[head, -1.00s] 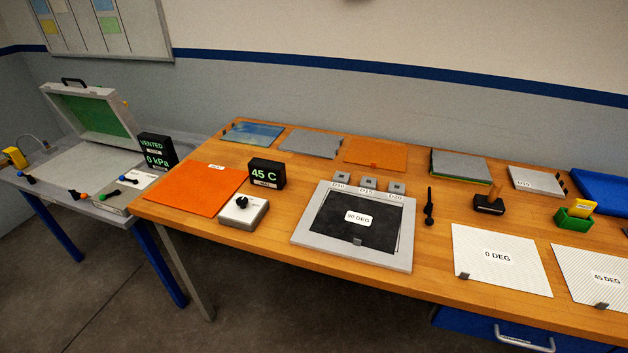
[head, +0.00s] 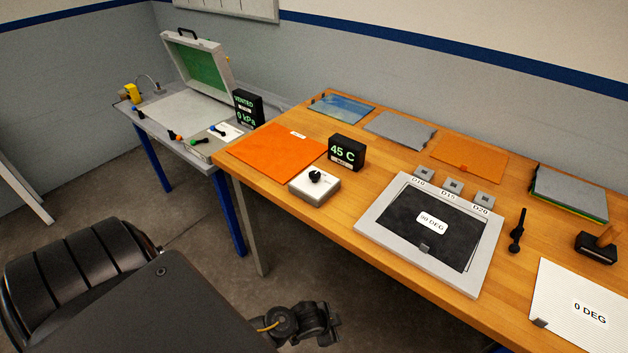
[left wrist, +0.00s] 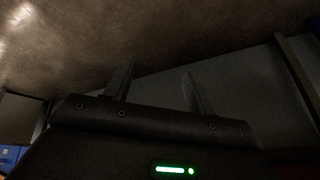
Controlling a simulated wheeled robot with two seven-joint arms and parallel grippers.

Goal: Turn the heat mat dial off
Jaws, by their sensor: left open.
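The heat mat dial is a black knob (head: 315,176) on a small white box (head: 322,191) near the wooden table's front edge. The orange heat mat (head: 262,153) lies flat to its left. Behind the box, a black display (head: 346,151) reads 45 C. My left gripper (head: 318,325) is low in front of the table, below the tabletop and well apart from the dial. In the left wrist view my left gripper (left wrist: 159,70) shows two separated fingers with nothing between them. My right gripper is not in view.
A grey frame (head: 373,236) with a black 90 DEG sheet lies right of the dial. A grey side table (head: 180,108) with an open green-lined lid (head: 192,68) stands at the left. The wooden table's front edge (head: 300,222) lies between my gripper and the dial.

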